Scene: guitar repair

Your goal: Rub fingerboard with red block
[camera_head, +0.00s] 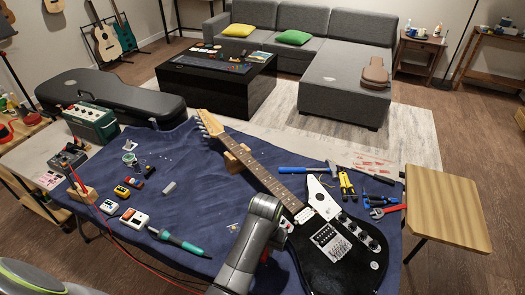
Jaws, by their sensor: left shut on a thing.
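A black electric guitar (345,262) lies on the blue cloth, its body at the lower right and its neck running up and left. Its dark fingerboard (262,172) has light inlay dots and is bare along most of its length. My left gripper (283,222) is beside the body end of the neck, pointing away from the camera. My own wrist hides most of its jaws. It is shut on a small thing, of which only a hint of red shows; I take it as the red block. Contact with the fingerboard cannot be made out. My right gripper is out of view.
A wooden neck rest (236,158) props the guitar neck. Several small pedals, a soldering iron (180,241) and a green amplifier (91,124) are at left.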

